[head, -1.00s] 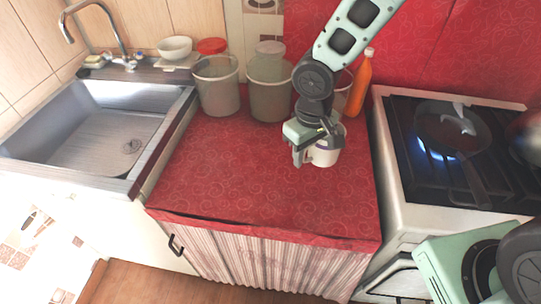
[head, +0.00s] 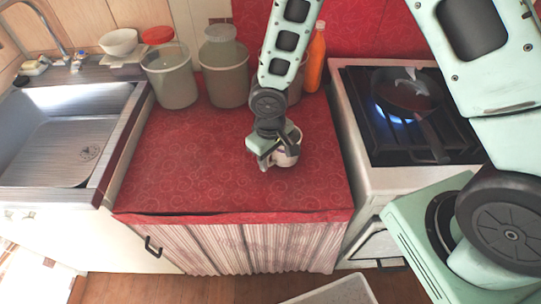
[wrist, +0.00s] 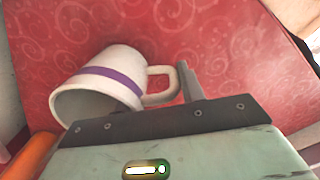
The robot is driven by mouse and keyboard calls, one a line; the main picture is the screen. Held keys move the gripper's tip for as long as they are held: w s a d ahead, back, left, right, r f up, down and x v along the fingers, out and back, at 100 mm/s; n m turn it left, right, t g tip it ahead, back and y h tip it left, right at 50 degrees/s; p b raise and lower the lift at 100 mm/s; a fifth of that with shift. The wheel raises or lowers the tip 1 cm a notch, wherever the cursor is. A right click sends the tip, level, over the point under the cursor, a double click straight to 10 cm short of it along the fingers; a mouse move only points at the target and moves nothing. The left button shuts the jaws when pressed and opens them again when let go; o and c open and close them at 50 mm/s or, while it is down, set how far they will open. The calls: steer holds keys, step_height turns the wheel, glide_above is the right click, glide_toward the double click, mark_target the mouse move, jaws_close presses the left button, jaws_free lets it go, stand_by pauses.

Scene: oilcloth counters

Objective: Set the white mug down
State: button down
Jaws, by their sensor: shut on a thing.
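The white mug (head: 288,154) has a purple band and is at the right part of the red-covered counter (head: 200,165). My gripper (head: 263,160) is at the mug's left side in the head view and partly covers it. In the wrist view the mug (wrist: 100,88) shows its open mouth toward the lower left and its handle toward the right. My gripper is shut on the mug at its handle, beside the visible grey finger (wrist: 190,82). Whether the mug's base touches the cloth is hard to tell.
A lit stove with a pan (head: 405,92) is right, a sink (head: 65,135) left. The counter's front and left are clear.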

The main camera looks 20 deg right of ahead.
steer(key=shift+f, duration=0.2)
steer(key=c, duration=0.9)
jaws_free()
steer(key=shift+o, duration=0.2)
steer(key=shift+r, duration=0.1)
step_height(320, 180, up, 11)
steer(key=shift+r+p, duration=0.15)
steer(key=shift+p, duration=0.55)
steer(key=shift+s+a+r, duration=0.15)
steer(key=shift+s+r, duration=0.05)
steer(key=shift+r, duration=0.45)
steer(key=s+r+n, duration=0.1)
steer(key=s+r, duration=0.4)
steer(key=s, duration=0.4)
steer(key=s+r+n, duration=0.1)
steer(key=s+r, duration=0.5)
steer(key=s, duration=0.3)
steer(key=shift+s+a+r+y, duration=0.15)
steer(key=shift+a+r+y, duration=0.15)
steer(key=shift+a+y, duration=0.1)
